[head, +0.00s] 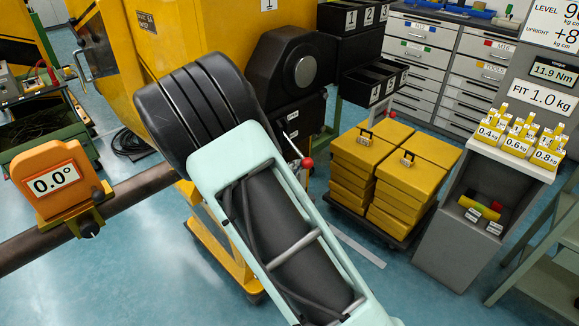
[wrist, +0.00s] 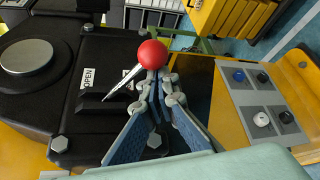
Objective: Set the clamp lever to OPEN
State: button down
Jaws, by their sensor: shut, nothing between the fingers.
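The clamp lever is a thin metal rod (wrist: 122,82) with a red ball knob (wrist: 152,54), mounted on a black housing (wrist: 110,55). In the wrist view, the rod points down-left from the knob, and an OPEN label (wrist: 88,78) lies left of it. In the head view the red knob (head: 307,162) shows just right of my arm. My gripper (wrist: 158,78) is shut and empty, its fingertips right beside the knob in the wrist view; I cannot tell whether they touch it. My arm hides the gripper in the head view.
A panel with several knobs (wrist: 262,105) is right of the gripper. In the head view, yellow cases (head: 375,170) are stacked to the right. An orange gauge reading 0.0° (head: 52,185) sits on a bar at left. A grey weight stand (head: 470,200) is at far right.

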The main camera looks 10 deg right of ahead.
aim_at(302, 155)
jog(key=shift+r, duration=0.1)
dwell(0.3)
jog(key=r+p, duration=0.1)
jog(key=r+n+g+p, duration=0.1)
jog(key=p, duration=0.1)
jog(key=s+d+r+n+p, duration=0.1)
jog(key=shift+s+g+p, duration=0.1)
jog(key=shift+g+p, duration=0.3)
jog(key=shift+s+d+r+n+g+h+p, duration=0.1)
jog(key=shift+s+r+n+g+h+p, duration=0.1)
jog(key=shift+r+n+g+p, duration=0.3)
jog(key=shift+s+d+r+n+g+h+p, duration=0.1)
jog(key=shift+r+n+g+h+p, duration=0.15)
jog(key=shift+r+n+p, duration=0.45)
jog(key=shift+w+a+r+b, duration=0.15)
jog(key=shift+r+b, duration=0.3)
jog(key=shift+r, duration=0.7)
jog(key=shift+w+a+r+b, duration=0.15)
jog(key=shift+r+b, duration=0.3)
jog(key=shift+r, duration=0.7)
jog(key=shift+r, duration=0.1)
